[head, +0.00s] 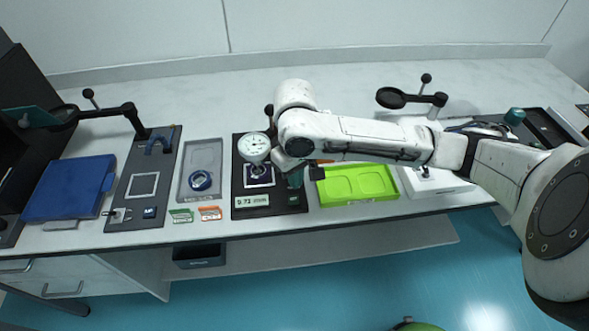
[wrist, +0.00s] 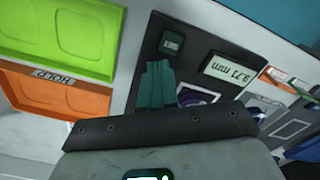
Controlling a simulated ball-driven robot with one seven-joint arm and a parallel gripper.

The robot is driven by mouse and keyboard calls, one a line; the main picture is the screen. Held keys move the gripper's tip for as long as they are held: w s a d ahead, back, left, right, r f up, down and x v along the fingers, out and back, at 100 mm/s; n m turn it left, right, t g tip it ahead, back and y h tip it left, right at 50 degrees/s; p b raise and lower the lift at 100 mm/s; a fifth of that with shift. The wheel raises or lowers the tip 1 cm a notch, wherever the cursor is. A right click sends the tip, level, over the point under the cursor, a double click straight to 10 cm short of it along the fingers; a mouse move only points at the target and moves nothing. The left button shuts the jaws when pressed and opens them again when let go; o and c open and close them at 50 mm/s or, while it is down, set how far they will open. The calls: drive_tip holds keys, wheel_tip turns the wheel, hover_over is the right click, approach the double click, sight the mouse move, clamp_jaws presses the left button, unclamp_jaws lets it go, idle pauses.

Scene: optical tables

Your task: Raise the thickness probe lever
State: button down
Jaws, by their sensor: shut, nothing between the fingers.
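The thickness probe shows in the head view as a round white dial gauge (head: 254,147) above a dark base plate (head: 243,187). A dark purple-blue piece (head: 259,171) sits under the dial. A readout (head: 252,201) on the plate's front shows about 0.7 mm; it also appears upside down in the wrist view (wrist: 235,71). A dark knob (head: 269,109) stands behind the dial; I cannot tell whether it is the lever. My gripper (head: 296,179), with teal fingers, is over the plate's right side, right of the dial. Its fingers (wrist: 155,84) are together and empty in the wrist view.
A green tray (head: 357,197) lies right of the probe, with an orange tray (wrist: 55,92) behind it. A grey tray (head: 187,186) with a blue ring and a blue case (head: 70,189) lie left. Small green and orange signs stand at the front edge.

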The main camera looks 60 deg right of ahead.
drive_tip(key=shift+w+d, duration=0.15)
drive_tip(key=shift+d, duration=0.05)
drive_tip(key=shift+w+d, duration=0.6)
drive_tip(key=shift+d, duration=0.15)
drive_tip(key=shift+w+d, duration=0.1)
idle(0.5)
wheel_tip(320, 180, up, 7)
drive_tip(key=p, duration=0.7)
drive_tip(key=shift+s+a, duration=0.4)
drive_tip(key=shift+a, duration=0.05)
